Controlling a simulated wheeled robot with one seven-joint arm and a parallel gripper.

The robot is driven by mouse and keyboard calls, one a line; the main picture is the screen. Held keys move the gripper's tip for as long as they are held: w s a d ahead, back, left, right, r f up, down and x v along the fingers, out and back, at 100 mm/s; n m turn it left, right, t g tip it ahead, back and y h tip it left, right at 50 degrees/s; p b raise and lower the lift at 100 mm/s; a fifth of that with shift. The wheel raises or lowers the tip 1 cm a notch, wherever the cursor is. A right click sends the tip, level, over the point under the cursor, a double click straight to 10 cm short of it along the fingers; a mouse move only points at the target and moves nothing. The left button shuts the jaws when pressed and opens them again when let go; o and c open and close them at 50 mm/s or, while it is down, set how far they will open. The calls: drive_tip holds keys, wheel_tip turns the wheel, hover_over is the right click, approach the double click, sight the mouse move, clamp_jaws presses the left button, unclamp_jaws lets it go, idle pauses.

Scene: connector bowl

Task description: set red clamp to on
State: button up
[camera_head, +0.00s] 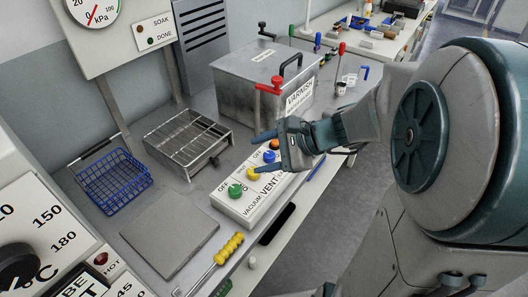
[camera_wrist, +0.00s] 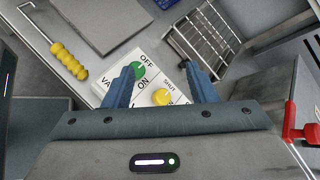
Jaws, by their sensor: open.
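A red clamp-like handle (camera_head: 268,88) stands at the front of the grey metal varnish tank (camera_head: 240,92), with a red bar pointing left and a red knob on top. A red part also shows at the right edge of the wrist view (camera_wrist: 300,133), cut off by the frame. Nothing touches the red handle.
The switch box carries green (camera_head: 235,190), yellow, blue and orange knobs. A wire rack (camera_head: 187,138), blue basket (camera_head: 113,182) and grey plate (camera_head: 170,235) lie left. A yellow-handled hook (camera_head: 228,248) lies near the front.

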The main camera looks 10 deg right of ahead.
drive_tip(key=shift+d+f, duration=0.15)
drive_tip(key=shift+f, duration=0.1)
drive_tip(key=c, duration=0.8)
drive_tip(key=d+f+n+h+b, duration=0.1)
drive_tip(key=d+f+h, duration=0.1)
drive_tip(key=d+f+n+h+b, duration=0.1)
drive_tip(key=d+f+n, duration=0.1)
drive_tip(key=d+f, duration=0.1)
drive_tip(key=shift+s+f+h, duration=0.15)
drive_tip(key=shift+f+h, duration=0.2)
drive_tip(key=shift+h, duration=0.05)
clamp_jaws()
drive_tip(key=w+d+r+n+t+h+b, duration=0.1)
drive_tip(key=w+d+n+t+h+b, duration=0.3)
drive_tip(key=d+n, duration=0.35)
drive_tip(key=w+d+n+t+h+b, duration=0.25)
drive_tip(key=d+n+h, duration=0.35)
drive_tip(key=d, duration=0.3)
drive_tip(key=w+a+r+n+t+y+b, duration=0.1)
drive_tip(key=a+r+n+t+y+b, duration=0.35)
drive_tip(key=n, duration=0.65)
drive_tip(key=a+r+n+t+y+b, duration=0.1)
drive_tip(key=a+r+n+y, duration=0.4)
drive_tip(key=a+n, duration=0.4)
drive_tip(key=w+n, duration=0.1)
drive_tip(key=w, duration=1.2)
drive_tip(key=shift+a+f+y, duration=0.25)
drive_tip(key=shift+f+y, duration=0.2)
